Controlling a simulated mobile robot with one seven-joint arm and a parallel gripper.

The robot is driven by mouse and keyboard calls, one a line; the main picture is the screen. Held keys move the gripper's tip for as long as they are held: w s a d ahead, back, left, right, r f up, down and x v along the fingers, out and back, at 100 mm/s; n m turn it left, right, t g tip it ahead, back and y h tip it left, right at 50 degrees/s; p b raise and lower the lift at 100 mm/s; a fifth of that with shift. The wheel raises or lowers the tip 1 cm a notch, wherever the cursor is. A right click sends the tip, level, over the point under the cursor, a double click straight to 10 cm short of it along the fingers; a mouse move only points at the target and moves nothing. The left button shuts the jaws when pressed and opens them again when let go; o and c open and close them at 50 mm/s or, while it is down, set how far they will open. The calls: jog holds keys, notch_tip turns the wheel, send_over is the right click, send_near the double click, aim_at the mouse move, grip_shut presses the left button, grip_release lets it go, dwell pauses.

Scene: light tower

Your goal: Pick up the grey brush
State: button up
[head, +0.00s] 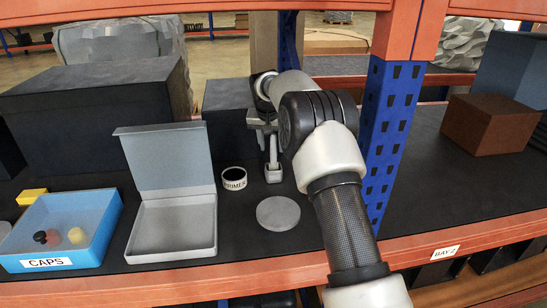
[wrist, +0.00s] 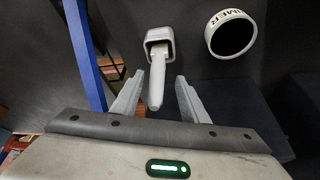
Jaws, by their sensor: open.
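The grey brush (head: 273,172) stands on the dark shelf mat, its squarish head low and its pale handle pointing up towards my gripper. It also shows in the wrist view (wrist: 158,48), at the upper middle. My gripper (head: 267,137) is above it, partly hidden by my own wrist in the head view. In the wrist view my gripper (wrist: 158,82) is open, with the handle's end between its two fingers. Gaps show on both sides of the handle, so the fingers are not shut on it.
A white pot labelled PRIMER (head: 234,179) stands just left of the brush. A grey disc (head: 278,213) lies in front. An open grey case (head: 174,226) and a blue CAPS bin (head: 103,245) are left. A blue post (head: 387,130) rises close on the right.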

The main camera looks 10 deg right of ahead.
aim_at(274, 154)
jog(key=shift+p+x, duration=0.5)
jog(key=shift+x, duration=2.45)
jog(key=shift+s+d, duration=0.1)
jog(key=shift+d, duration=0.1)
grip_shut()
notch_tip(274, 154, up, 10)
